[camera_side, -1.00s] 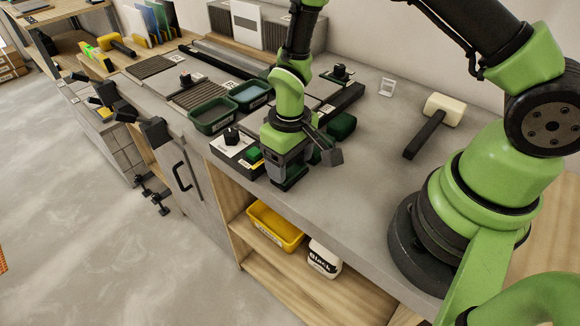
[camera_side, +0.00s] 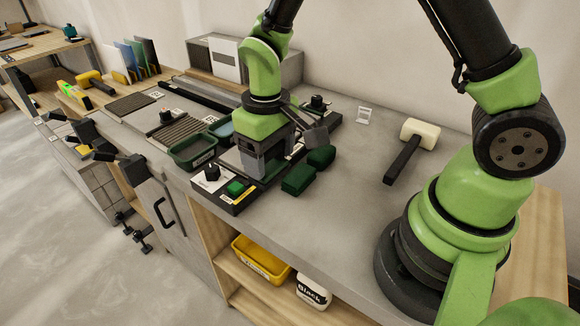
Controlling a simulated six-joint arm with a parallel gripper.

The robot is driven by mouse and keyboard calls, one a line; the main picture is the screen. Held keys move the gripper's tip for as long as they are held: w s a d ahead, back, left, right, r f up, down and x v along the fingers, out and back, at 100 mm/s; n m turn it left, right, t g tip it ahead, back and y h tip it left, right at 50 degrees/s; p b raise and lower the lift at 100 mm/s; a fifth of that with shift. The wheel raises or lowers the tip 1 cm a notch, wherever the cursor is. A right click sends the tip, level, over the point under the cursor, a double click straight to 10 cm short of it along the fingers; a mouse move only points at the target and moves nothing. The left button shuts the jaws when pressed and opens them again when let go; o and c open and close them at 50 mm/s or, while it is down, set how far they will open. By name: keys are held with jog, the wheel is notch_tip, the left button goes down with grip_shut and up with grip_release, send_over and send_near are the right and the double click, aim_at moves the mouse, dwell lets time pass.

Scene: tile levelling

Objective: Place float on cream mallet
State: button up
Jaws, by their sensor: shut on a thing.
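The cream mallet (camera_side: 420,130) lies on the grey counter at the right, its black handle pointing toward the front left. My gripper (camera_side: 263,170) points down over the middle of the counter, behind the black control box and left of the mallet. It is shut on a dark grey thing, probably the float (camera_side: 250,164), mostly hidden by the fingers. I cannot tell whether that thing touches the counter. The held thing is well apart from the mallet.
Two dark green blocks (camera_side: 298,180) lie just right of my gripper. A control box with a green button (camera_side: 236,188) sits at the front edge. Green trays (camera_side: 193,150) stand to the left. The counter between the blocks and mallet is clear.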

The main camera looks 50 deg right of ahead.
jog(key=shift+r, duration=0.45)
jog(key=shift+d, duration=0.4)
jog(key=d+m, duration=0.4)
jog(key=d, duration=0.4)
jog(key=m, duration=1.4)
send_near(409, 148)
notch_tip(409, 148, down, 5)
jog(key=shift+s, duration=0.1)
